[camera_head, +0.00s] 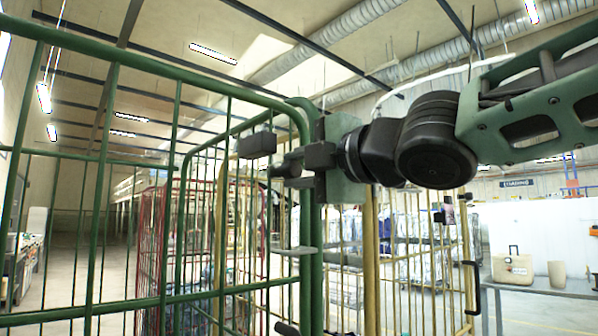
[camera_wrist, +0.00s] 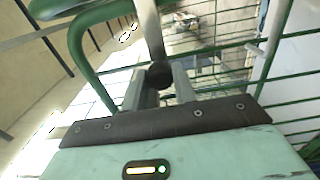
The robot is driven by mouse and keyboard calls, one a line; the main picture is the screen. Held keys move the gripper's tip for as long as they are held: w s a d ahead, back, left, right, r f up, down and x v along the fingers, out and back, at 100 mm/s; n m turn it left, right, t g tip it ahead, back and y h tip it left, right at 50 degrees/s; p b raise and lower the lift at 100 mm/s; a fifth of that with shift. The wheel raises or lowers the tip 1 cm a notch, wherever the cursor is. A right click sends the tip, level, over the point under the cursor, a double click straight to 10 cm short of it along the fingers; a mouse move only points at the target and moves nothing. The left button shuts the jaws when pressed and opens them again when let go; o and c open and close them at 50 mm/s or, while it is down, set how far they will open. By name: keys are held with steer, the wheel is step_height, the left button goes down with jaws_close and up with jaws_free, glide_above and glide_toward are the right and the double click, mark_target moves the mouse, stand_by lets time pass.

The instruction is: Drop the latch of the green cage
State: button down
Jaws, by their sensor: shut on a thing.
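The green cage (camera_head: 135,163) fills the left and middle of the head view, with a thick rounded top rail and thin upright bars. Its green frame also curves across the wrist view (camera_wrist: 78,50). My gripper (camera_head: 282,167) is at the cage's near upper corner, reaching in from the right. In the wrist view, the two grey fingers (camera_wrist: 160,88) are closed around a dark round knob (camera_wrist: 160,74). A grey bar (camera_wrist: 150,30) runs from the knob to the top edge of that view; it looks like the latch. The knob's far side is hidden.
A red cage (camera_head: 152,245) stands behind the green one, and a yellow cage (camera_head: 370,265) stands close on the right. A white counter (camera_head: 540,285) with a beige bag (camera_head: 512,270) is at far right. Open floor (camera_head: 75,255) shows beyond the bars at left.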

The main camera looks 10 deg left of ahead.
steer(key=shift+f, duration=0.15)
steer(key=c, duration=1.1)
jaws_free()
steer(key=shift+s+d, duration=0.1)
